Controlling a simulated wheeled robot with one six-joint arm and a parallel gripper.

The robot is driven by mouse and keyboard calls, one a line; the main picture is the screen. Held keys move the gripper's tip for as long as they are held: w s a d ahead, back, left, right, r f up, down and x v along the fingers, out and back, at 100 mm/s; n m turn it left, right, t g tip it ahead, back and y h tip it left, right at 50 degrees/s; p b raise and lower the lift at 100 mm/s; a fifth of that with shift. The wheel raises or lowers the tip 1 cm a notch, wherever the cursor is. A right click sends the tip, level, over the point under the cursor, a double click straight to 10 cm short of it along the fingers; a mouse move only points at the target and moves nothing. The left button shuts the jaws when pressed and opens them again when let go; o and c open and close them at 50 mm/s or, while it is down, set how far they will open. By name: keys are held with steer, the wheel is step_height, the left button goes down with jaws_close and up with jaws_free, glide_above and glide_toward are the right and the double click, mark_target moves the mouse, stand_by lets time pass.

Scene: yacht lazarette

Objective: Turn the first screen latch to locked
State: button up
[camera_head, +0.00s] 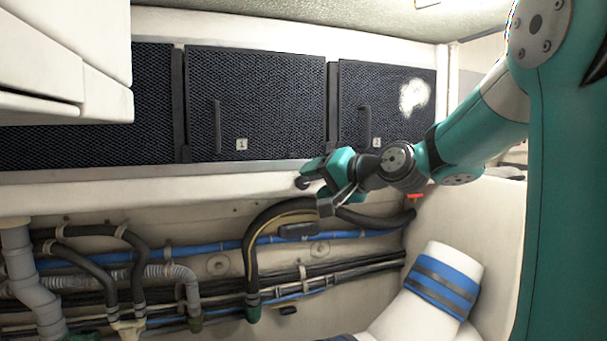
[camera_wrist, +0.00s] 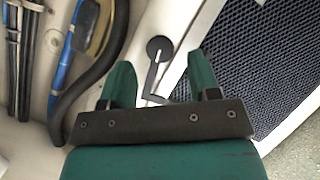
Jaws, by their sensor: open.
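The first screen (camera_head: 262,85) is a dark mesh panel labelled 1, with an upright black handle. A latch (camera_wrist: 159,48) shows in the wrist view as a black round hub with a pale mark and a thin dark arm reaching down toward my gripper's palm. In the head view its dark disc (camera_head: 303,182) sits on the pale ledge below the screens. My gripper (camera_wrist: 160,64) is open, its two green fingers on either side of the latch arm, with no clear contact. In the head view my gripper (camera_head: 318,178) is beside the disc and hides part of the latch.
The second screen (camera_head: 385,110), labelled 2, is to the right. Black hoses (camera_head: 268,215) and blue pipes (camera_head: 215,246) run below the ledge. A white cabinet (camera_head: 65,65) juts in at upper left. A white roll with blue bands (camera_head: 440,285) lies at lower right.

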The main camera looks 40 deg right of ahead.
mark_target(306, 182)
steer(key=shift+p+x, duration=0.6)
steer(key=shift+x, duration=1.55)
jaws_close()
